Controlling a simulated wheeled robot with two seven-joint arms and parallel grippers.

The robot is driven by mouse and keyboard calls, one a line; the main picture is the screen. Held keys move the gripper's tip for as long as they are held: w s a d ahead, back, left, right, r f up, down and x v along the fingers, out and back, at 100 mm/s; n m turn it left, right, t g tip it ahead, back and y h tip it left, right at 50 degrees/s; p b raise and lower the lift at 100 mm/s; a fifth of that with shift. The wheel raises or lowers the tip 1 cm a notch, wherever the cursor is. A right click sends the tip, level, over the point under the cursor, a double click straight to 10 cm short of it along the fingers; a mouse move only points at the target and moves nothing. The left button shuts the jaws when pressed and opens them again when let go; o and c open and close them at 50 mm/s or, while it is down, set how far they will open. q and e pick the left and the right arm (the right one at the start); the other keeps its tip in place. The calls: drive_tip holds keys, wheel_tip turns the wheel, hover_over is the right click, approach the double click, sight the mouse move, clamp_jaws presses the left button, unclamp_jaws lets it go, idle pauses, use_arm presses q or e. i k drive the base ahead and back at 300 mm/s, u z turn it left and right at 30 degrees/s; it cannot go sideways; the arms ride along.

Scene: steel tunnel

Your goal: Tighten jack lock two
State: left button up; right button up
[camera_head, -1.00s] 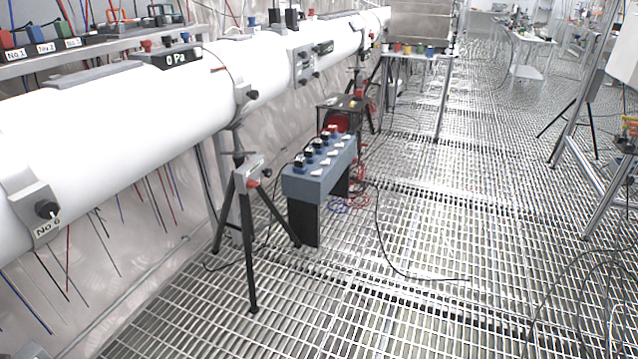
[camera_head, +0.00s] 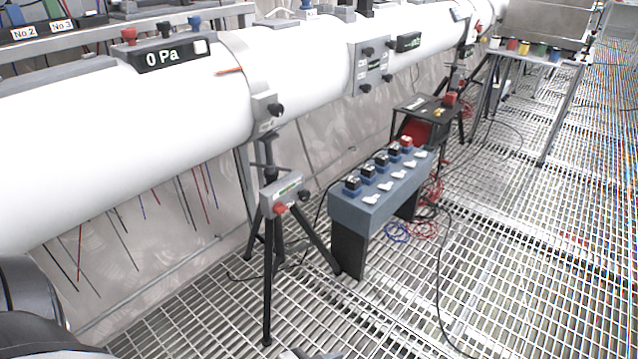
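A black tripod jack (camera_head: 268,250) stands under the white tube (camera_head: 150,110). Its grey head (camera_head: 281,196) has a label too small to read, a red knob (camera_head: 280,209) and a black knob (camera_head: 304,196). Above it, a grey collar (camera_head: 262,112) on the tube carries a black knob (camera_head: 277,110). Another jack stands farther back under the tube, partly hidden. I cannot read which lock is number two. Part of my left arm shows at the lower left. A small grey piece at the bottom edge may be my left gripper (camera_head: 305,354); its fingers are cut off. My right gripper is out of view.
A blue switch box (camera_head: 372,212) stands right of the near jack, with red and blue cables beside it. A black device (camera_head: 425,108) is behind it. A table (camera_head: 555,68) with coloured pots stands at the back. The grating floor (camera_head: 520,260) is mostly open at right.

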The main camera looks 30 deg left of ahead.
sight(278, 209)
drive_tip(key=i, duration=0.9)
drive_tip(key=u, duration=2.65)
drive_tip(key=i, duration=0.5)
